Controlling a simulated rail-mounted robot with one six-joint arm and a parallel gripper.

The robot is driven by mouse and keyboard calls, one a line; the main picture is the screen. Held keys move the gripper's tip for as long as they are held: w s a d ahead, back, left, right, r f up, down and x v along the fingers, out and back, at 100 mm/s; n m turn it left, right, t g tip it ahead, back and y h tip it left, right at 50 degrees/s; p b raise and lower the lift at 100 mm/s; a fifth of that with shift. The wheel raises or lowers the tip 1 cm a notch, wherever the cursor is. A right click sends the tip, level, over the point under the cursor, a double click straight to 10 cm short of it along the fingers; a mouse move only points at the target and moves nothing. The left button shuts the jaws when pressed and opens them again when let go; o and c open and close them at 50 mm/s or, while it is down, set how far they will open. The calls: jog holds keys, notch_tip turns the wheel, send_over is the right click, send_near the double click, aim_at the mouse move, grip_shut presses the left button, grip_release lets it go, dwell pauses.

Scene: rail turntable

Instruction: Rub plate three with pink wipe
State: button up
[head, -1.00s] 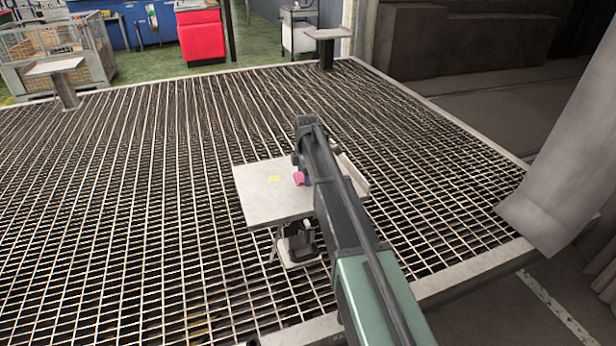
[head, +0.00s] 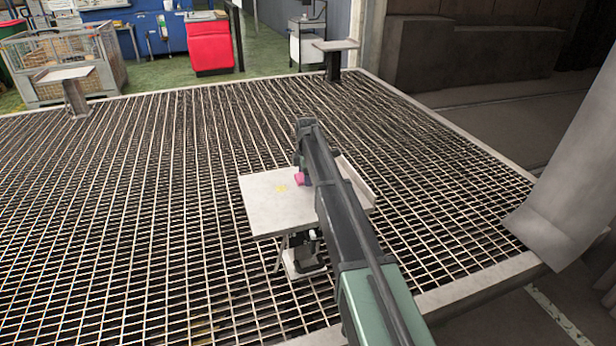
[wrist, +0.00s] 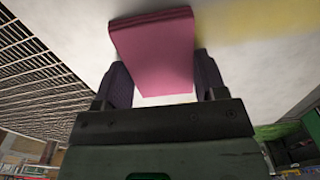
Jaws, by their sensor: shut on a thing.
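A pale, flat plate (head: 262,212) stands on a support at the centre of the head view. A small yellow mark (head: 281,188) lies on its top. No number shows on the plate. The pink wipe (head: 299,179), a block-like pad, is at the plate's far part, right of the mark. My gripper (wrist: 160,78) is shut on the pink wipe, which shows between its two dark fingers in the wrist view (wrist: 152,50). The wipe is at the pale surface there, with a yellow smear beside it; contact is hard to tell. My arm hides the plate's right part.
Two similar plates stand on posts, at the back left (head: 63,75) and back right (head: 335,45). A metal grating floor (head: 150,190) lies around them. A wire crate (head: 60,50) and red cabinet (head: 210,45) stand behind. A grey sheet-like panel (head: 560,220) is at right.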

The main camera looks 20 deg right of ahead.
jog(key=shift+r, duration=0.1)
notch_tip(320, 180, up, 6)
jog(key=p, duration=0.6)
jog(key=shift+f, duration=0.2)
notch_tip(320, 180, up, 3)
jog(key=p, duration=0.3)
jog(key=shift+r, duration=0.15)
